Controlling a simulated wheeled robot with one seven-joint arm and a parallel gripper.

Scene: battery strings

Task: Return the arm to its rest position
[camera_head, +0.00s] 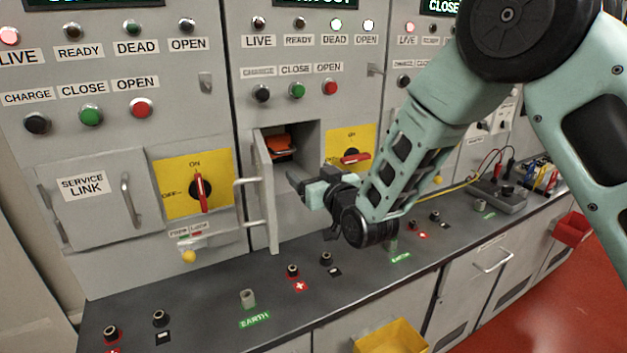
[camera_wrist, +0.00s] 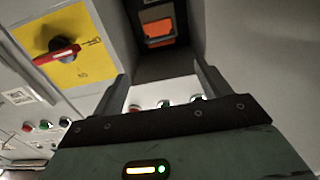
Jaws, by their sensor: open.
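My gripper (camera_head: 300,187) is at the end of my pale green arm, in front of the middle cabinet at the open service compartment (camera_head: 303,137). It is open and empty. In the wrist view my gripper's two fingers (camera_wrist: 163,88) stand apart with nothing between them. An orange part (camera_head: 279,147) sits inside the compartment; it also shows in the wrist view (camera_wrist: 158,32). The compartment's door (camera_head: 264,190) with its handle is swung open, just left of my gripper. My arm comes in from the upper right.
A yellow panel with a red rotary switch (camera_head: 351,155) is right of the compartment, close to my arm. The grey counter (camera_head: 215,325) below carries several terminals. A grey device with leads (camera_head: 497,196) stands at the right. A yellow bin (camera_head: 392,337) and a red bin (camera_head: 573,229) are at the counter's front.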

